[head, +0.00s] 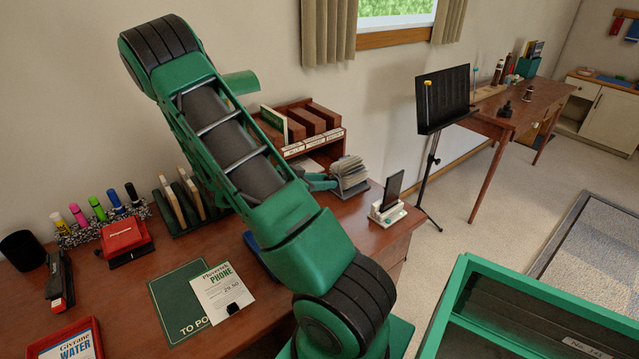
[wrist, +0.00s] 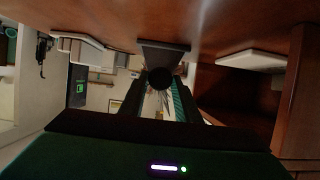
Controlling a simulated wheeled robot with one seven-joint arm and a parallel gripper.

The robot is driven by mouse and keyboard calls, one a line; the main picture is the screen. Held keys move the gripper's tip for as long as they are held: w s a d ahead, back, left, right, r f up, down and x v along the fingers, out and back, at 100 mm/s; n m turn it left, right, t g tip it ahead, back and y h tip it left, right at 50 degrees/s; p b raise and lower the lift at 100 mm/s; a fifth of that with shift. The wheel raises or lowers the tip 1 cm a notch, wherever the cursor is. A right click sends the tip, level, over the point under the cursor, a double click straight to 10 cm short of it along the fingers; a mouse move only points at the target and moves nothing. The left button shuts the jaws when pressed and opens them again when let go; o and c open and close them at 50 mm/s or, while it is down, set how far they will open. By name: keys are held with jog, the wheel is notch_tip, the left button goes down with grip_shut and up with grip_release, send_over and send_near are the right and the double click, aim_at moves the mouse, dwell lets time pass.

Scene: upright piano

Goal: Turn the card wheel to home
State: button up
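The card wheel (head: 352,173), a fan of pale cards on a stand, sits on the brown desk near its back right. In the head view my gripper (head: 326,183) is at the left side of the wheel, partly hidden behind my arm. In the wrist view the wheel's dark round knob (wrist: 160,78) faces the camera, with card edges behind it. The fingers of my gripper (wrist: 159,92) are apart, one on each side of the knob. I cannot tell whether they press on it. No home mark on the wheel can be made out.
A wooden sorter (head: 312,125) with labelled compartments stands behind the wheel. A phone on a white stand (head: 389,205) is to its right, near the desk's end. A black music stand (head: 443,100) is beyond. A red hole punch (head: 125,240) and papers lie left.

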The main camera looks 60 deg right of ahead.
jog(key=shift+w, duration=0.2)
jog(key=shift+w+d, duration=0.1)
jog(key=shift+d, duration=0.05)
dwell(0.6)
jog(key=shift+r+n+g, duration=0.1)
jog(key=shift+n+g, duration=0.2)
jog(key=shift+n, duration=0.4)
jog(key=shift+w+n+g+y, duration=0.3)
jog(key=shift+n+g, duration=0.5)
jog(key=shift+n, duration=0.2)
jog(key=shift+f+n+g, duration=0.25)
jog(key=shift+n+g, duration=0.45)
jog(key=shift+n, duration=0.4)
jog(key=shift+w, duration=0.1)
jog(key=o, duration=1)
jog(key=shift+f, duration=0.1)
